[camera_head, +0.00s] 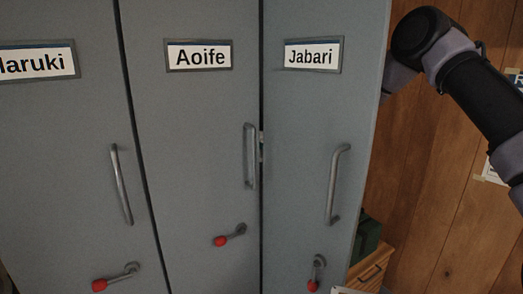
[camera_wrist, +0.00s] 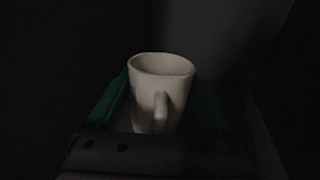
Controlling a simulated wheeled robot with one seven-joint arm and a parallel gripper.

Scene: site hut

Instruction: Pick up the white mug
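The white mug (camera_wrist: 147,92) is upright in the middle of the dark wrist view, with its handle facing the camera. Green finger parts of my gripper (camera_wrist: 162,100) flank it on the left and right. The far ends of the fingers are hidden by the mug or lost in the dark, so I cannot tell whether they touch it. In the head view the mug and my gripper are hidden. My arm (camera_head: 480,90) shows at the right and passes behind the grey door labelled Jabari (camera_head: 300,130).
Grey doors labelled Aoife (camera_head: 195,140) and Haruki (camera_head: 60,150) stand to the left, with bar handles and red-tipped levers. A dark green object (camera_head: 367,238) sits on a wooden cabinet (camera_head: 372,270) near the wood-panelled wall. The wrist view shows dim grey walls close around the mug.

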